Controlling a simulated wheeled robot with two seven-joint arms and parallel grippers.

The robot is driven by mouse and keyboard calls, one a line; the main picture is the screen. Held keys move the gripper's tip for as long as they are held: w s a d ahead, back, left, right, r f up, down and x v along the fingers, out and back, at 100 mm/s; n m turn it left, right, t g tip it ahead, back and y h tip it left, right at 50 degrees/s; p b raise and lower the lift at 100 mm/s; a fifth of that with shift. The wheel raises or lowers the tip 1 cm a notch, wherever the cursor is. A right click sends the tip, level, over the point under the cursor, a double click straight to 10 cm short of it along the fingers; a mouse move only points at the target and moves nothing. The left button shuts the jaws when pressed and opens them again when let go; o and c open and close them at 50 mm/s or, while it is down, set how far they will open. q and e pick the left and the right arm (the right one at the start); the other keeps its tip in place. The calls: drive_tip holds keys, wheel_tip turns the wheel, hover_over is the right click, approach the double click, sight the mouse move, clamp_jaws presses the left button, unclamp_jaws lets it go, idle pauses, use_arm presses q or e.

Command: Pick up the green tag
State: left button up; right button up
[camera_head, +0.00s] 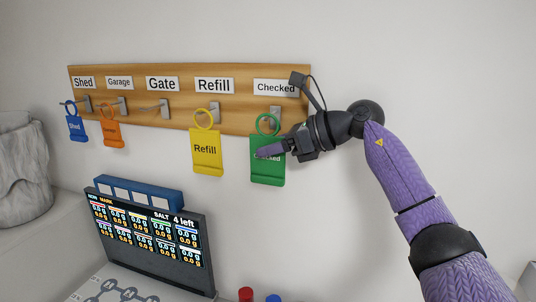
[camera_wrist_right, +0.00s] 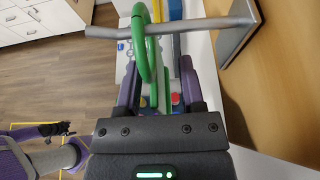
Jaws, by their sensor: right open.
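The green tag (camera_head: 268,173), marked "Checked", hangs by its ring from the peg under the "Checked" label at the board's right end. My right gripper (camera_head: 268,151) comes in from the right and overlaps the tag's upper part, hiding some of its lettering. In the right wrist view, its two purple fingers (camera_wrist_right: 158,82) are apart, with the green tag's ring (camera_wrist_right: 140,42) looped over the metal peg (camera_wrist_right: 190,28) just beyond them. The tag's body is seen nearly edge-on between the fingers. My left gripper (camera_wrist_right: 58,128) shows small at the left of that view; its jaws are unclear.
The wooden pegboard (camera_head: 190,118) also holds a blue tag (camera_head: 76,128), an orange tag (camera_head: 111,132) and a yellow tag (camera_head: 206,152). The "Gate" peg (camera_head: 163,108) is empty.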

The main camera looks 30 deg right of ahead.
drive_tip(key=shift+w+a+f, duration=0.15)
drive_tip(key=shift+w+a, duration=0.1)
drive_tip(key=shift+w, duration=0.05)
drive_tip(key=shift+s+a, duration=0.1)
clamp_jaws()
